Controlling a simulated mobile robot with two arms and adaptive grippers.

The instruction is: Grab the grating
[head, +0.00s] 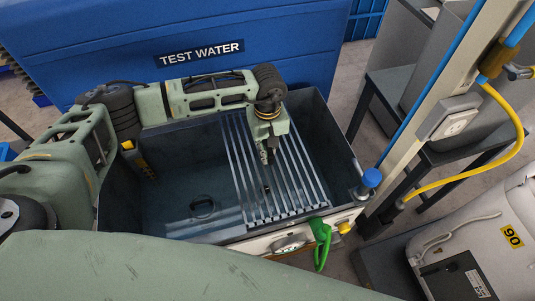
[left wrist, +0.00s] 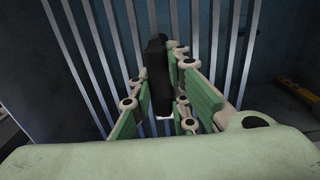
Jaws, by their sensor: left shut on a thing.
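The grating (head: 303,190) is a set of parallel pale metal bars across the right part of a dark grey basin (head: 165,190). My left gripper (head: 269,158) reaches down onto the middle of the grating. In the left wrist view the bars of the grating (left wrist: 233,60) run beneath the green fingers of my left gripper (left wrist: 163,78). My right gripper is not in view.
A blue tank (head: 110,45) labelled TEST WATER stands behind the basin. A green handle (head: 321,240) and a blue knob (head: 371,178) sit at the basin's front right, beside a post with a yellow hose (head: 470,177). A drain (head: 203,207) shows in the basin's bare left part.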

